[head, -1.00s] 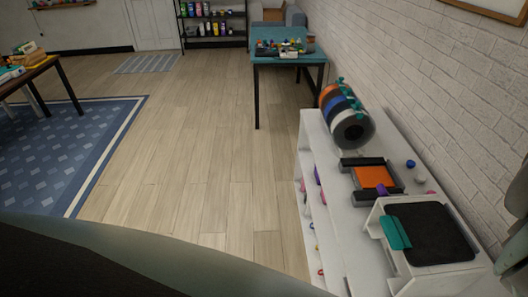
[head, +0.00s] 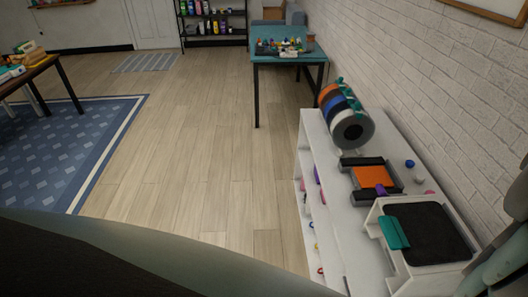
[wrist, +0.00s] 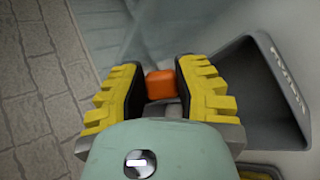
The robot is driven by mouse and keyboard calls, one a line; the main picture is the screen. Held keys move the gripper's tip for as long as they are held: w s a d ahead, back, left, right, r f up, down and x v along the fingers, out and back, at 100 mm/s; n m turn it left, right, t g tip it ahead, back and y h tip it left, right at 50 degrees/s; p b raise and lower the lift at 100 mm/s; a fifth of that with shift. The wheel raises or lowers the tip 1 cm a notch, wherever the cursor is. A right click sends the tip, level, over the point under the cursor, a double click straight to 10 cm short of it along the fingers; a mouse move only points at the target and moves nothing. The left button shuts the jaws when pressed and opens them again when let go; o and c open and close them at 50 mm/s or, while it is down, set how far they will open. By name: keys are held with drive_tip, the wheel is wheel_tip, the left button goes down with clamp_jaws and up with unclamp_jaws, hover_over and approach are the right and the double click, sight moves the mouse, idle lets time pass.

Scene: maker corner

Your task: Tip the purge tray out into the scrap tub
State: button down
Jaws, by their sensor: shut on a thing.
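My gripper (wrist: 161,88) shows in the wrist view, with its two yellow ribbed fingers closed on a small orange block-like piece (wrist: 161,84). I cannot tell whether this piece is a handle of the purge tray; the rest of it is hidden. A grey, open, slope-walled container (wrist: 262,75) with lettering on its wall lies just right of the fingers. The lettering is too blurred to read, so I cannot tell whether it is the scrap tub. My gripper is out of the head view.
In the head view, a white shelf unit (head: 341,226) runs along the brick wall. It bears filament spools (head: 352,131), an orange plate in a black frame (head: 373,177) and a white machine with a black bed (head: 428,234). The wood floor to its left is clear.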

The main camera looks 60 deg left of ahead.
drive_tip(key=shift+s+f+h+b, duration=0.1)
drive_tip(key=shift+f+h+b, duration=0.2)
drive_tip(key=shift+b, duration=0.45)
drive_tip(key=shift+a+m+t+h+b, duration=0.25)
drive_tip(key=shift+h+b, duration=0.25)
drive_tip(key=shift+b, duration=0.75)
drive_tip(key=shift+s+b, duration=0.15)
drive_tip(key=shift+b, duration=0.5)
drive_tip(key=h+b, duration=0.1)
drive_tip(key=b, duration=0.3)
drive_tip(key=a+m+t+h+b, duration=0.1)
drive_tip(key=h+b, duration=0.1)
drive_tip(key=b, duration=0.3)
drive_tip(key=h+b, duration=0.2)
drive_tip(key=b, duration=0.3)
drive_tip(key=shift+s+a+f+m+t, duration=0.2)
drive_tip(key=shift+s+f+m+t, duration=0.05)
drive_tip(key=h+b, duration=0.1)
drive_tip(key=b, duration=0.3)
drive_tip(key=a+m+h+b, duration=0.1)
drive_tip(key=b, duration=0.4)
drive_tip(key=m+h+b, duration=0.1)
drive_tip(key=h+b, duration=0.1)
drive_tip(key=b, duration=0.2)
drive_tip(key=shift+s+a+f+b, duration=0.15)
drive_tip(key=shift+s+f+b, duration=0.15)
drive_tip(key=shift+s+b, duration=0.1)
drive_tip(key=shift+a+h+b, duration=0.1)
drive_tip(key=shift+h+b, duration=0.4)
drive_tip(key=shift+b, duration=0.55)
